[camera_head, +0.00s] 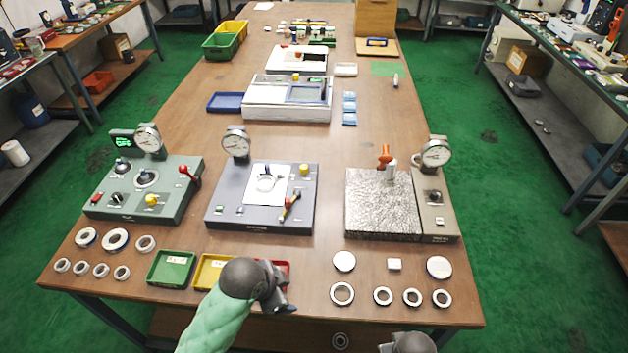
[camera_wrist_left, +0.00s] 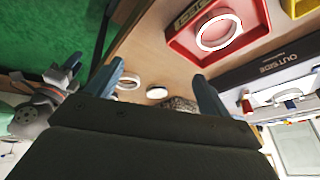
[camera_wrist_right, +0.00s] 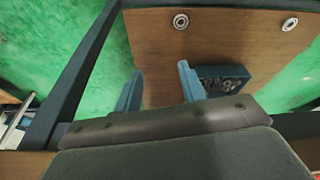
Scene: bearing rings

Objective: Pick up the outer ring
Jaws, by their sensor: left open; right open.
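Several metal rings lie at the front of the table. At the left are larger rings (camera_head: 115,239) and smaller ones (camera_head: 101,270); at the right are more rings (camera_head: 342,294). Which is the outer ring is not marked. In the left wrist view, a light ring (camera_wrist_left: 218,32) lies in a red tray (camera_wrist_left: 262,14), beyond the fingers. In the head view my left gripper (camera_head: 284,290) covers most of that tray and hides the ring. My left gripper (camera_wrist_left: 158,88) is open and empty. My right gripper (camera_wrist_right: 160,88) is open and empty, low beyond the table's front edge.
A green tray (camera_head: 171,268) and a yellow tray (camera_head: 208,271) stand left of my left gripper. Behind are a green gauge station (camera_head: 150,215), a grey one (camera_head: 222,213) and a speckled plate (camera_head: 383,205). A dark box (camera_wrist_right: 222,78) shows in the right wrist view.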

